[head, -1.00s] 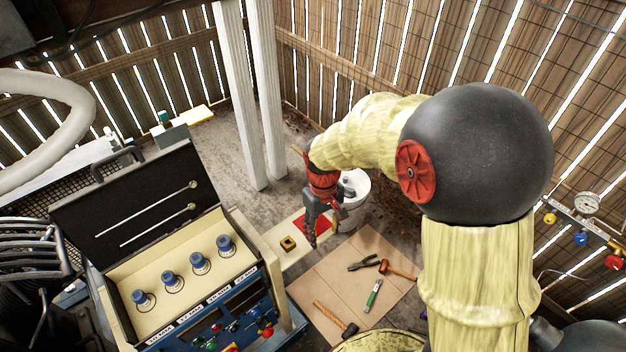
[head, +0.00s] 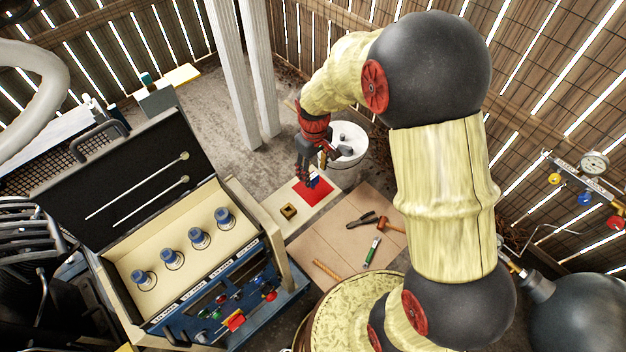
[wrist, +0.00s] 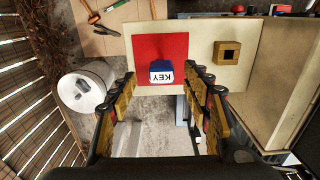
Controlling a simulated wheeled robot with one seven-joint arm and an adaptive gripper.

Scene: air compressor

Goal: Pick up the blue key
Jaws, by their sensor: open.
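The blue key (wrist: 161,68) shows in the wrist view as a blue block with a white face lettered KEY. It lies at the edge of a red square (wrist: 150,42) on a pale board (wrist: 205,80). In the head view the key (head: 314,181) is a small blue spot partly hidden by my gripper. My gripper (head: 309,178) hangs over the red square. In the wrist view my gripper (wrist: 164,84) is open and empty, with one finger to each side of the key and apart from it.
A square brass-coloured block (head: 289,210) with a hole sits on the board beside the red square. A white bucket (head: 347,150) stands behind my gripper. Pliers, a hammer and a green-handled tool (head: 372,251) lie on the brown mat. The blue-fronted case (head: 215,290) stands at left.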

